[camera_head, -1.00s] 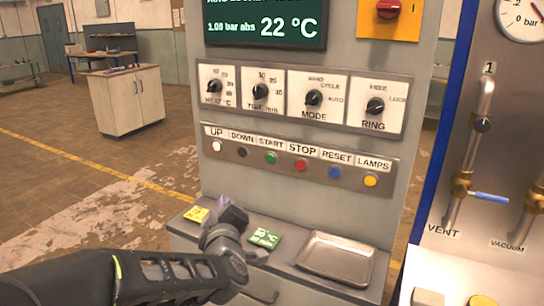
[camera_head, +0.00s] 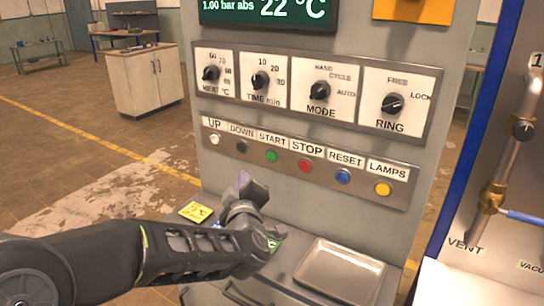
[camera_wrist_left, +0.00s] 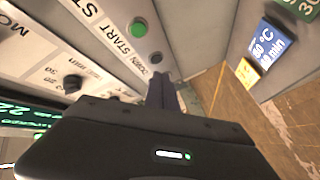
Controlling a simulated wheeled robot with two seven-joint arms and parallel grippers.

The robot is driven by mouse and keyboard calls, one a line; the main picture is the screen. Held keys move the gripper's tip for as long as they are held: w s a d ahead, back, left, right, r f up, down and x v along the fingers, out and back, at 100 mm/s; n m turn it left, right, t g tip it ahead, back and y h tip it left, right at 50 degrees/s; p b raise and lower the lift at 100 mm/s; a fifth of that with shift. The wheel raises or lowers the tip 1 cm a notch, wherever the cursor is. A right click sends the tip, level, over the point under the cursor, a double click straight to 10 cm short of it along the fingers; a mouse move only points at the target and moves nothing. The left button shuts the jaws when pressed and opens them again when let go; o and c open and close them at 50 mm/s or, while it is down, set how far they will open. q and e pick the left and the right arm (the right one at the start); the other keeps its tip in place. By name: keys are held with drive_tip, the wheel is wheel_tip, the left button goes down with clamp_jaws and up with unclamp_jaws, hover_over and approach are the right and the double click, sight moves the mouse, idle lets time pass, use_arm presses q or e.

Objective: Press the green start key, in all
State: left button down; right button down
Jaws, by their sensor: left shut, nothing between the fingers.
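The green start key (camera_head: 271,156) is a small round button under the START label, in the key strip on the grey panel. In the left wrist view the green key (camera_wrist_left: 139,28) shows above the fingers, apart from them. My left gripper (camera_head: 243,181) is shut and empty, below the key strip and in front of the panel. Its shut fingers also show in the left wrist view (camera_wrist_left: 164,92). I cannot tell the exact gap between the fingertips and the panel. My right gripper is in neither view.
Beside the green key are a black DOWN key (camera_head: 241,146) and a red STOP key (camera_head: 305,166). Rotary knobs (camera_head: 318,91) sit above the strip. A metal tray (camera_head: 340,270) and a yellow card (camera_head: 195,212) lie on the ledge below. Pipes (camera_head: 510,150) stand at the right.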

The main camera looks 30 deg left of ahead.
use_arm(q)
approach(266, 156)
drive_tip(key=w+a, duration=0.2)
drive_tip(key=a, duration=0.2)
drive_tip(key=shift+w+f, duration=0.25)
drive_tip(key=shift+w, duration=0.45)
drive_tip(key=shift+w, duration=0.15)
idle(1.5)
drive_tip(key=shift+w, duration=0.3)
drive_tip(key=shift+w, duration=0.4)
idle(0.7)
drive_tip(key=shift+s, duration=0.85)
